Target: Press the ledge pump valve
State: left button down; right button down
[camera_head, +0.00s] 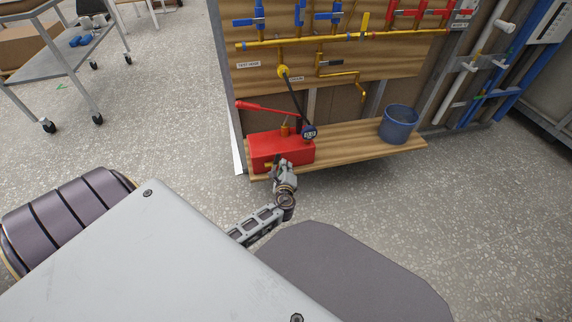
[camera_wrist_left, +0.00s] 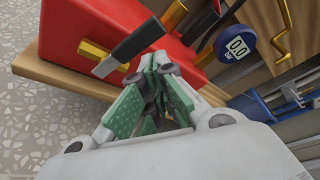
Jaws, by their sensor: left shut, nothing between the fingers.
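The red pump (camera_head: 285,149) sits on the left end of the wooden ledge, with a red lever (camera_head: 266,107) over it and a round gauge (camera_head: 309,132) at its right. In the left wrist view the pump's red body (camera_wrist_left: 90,25) fills the upper left. A brass fitting (camera_wrist_left: 92,49) sticks out of its front, and a black and grey valve handle (camera_wrist_left: 138,42) lies beside it. My left gripper (camera_head: 279,169) is at the pump's front, shut and empty. In the wrist view its green-padded fingers (camera_wrist_left: 152,68) are close to the handle; I cannot tell whether they touch. My right gripper is out of view.
A blue bucket (camera_head: 399,124) stands on the right of the wooden ledge (camera_head: 350,146). A panel with yellow pipe (camera_head: 340,36) and coloured valves rises behind. A black hose (camera_head: 294,97) runs down to the pump. A grey wheeled table (camera_head: 80,50) stands at the far left.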

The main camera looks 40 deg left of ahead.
pick_arm(q)
jog(key=v, duration=1)
jog(key=shift+s+f, duration=0.1)
dwell(0.6)
